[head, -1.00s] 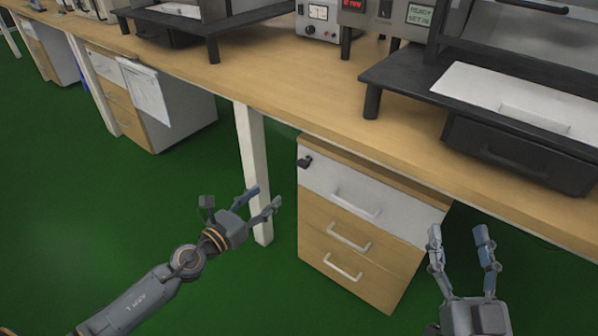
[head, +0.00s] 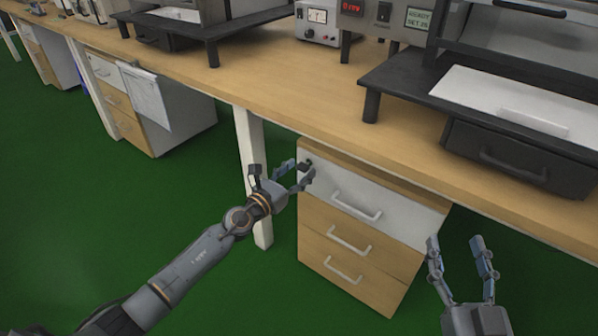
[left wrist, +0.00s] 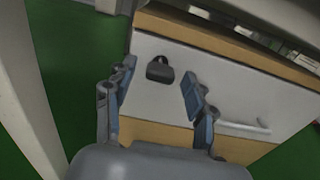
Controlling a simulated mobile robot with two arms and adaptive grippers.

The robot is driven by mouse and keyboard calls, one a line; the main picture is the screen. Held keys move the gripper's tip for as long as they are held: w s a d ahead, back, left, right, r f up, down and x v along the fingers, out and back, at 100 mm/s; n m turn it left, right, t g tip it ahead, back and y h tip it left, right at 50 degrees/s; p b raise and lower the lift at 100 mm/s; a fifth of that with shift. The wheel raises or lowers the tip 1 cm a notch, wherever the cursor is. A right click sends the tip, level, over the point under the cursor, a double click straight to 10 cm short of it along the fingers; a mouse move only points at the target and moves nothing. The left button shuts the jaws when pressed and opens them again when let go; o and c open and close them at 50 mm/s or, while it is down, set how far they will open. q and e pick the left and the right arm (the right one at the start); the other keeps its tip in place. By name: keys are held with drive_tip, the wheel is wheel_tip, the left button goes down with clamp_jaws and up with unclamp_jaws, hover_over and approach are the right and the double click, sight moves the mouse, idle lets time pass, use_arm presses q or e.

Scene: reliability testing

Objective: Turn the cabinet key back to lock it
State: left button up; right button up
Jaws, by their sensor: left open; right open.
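The drawer cabinet (head: 390,199) stands under the bench, with a white top drawer and wooden lower drawers. The dark key (head: 305,166) is in the upper left corner of the top drawer front, partly hidden by my fingers in the head view. In the left wrist view the key (left wrist: 160,70) shows its dark bow, between and beyond my fingertips. My left gripper (head: 299,172) is open in front of the key, its fingers on either side and apart from it in the wrist view (left wrist: 158,82). My right gripper (head: 455,243) is open and empty, right of the cabinet.
A white table leg (head: 247,150) stands just left of the cabinet, close to my left gripper. The wooden bench top (head: 290,85) overhangs the cabinet. The top drawer handle (head: 357,207) sticks out right of the key. Green floor lies open in front.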

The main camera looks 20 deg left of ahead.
use_arm(q)
drive_tip(key=shift+w+d, duration=0.15)
drive_tip(key=shift+w, duration=0.1)
clamp_jaws()
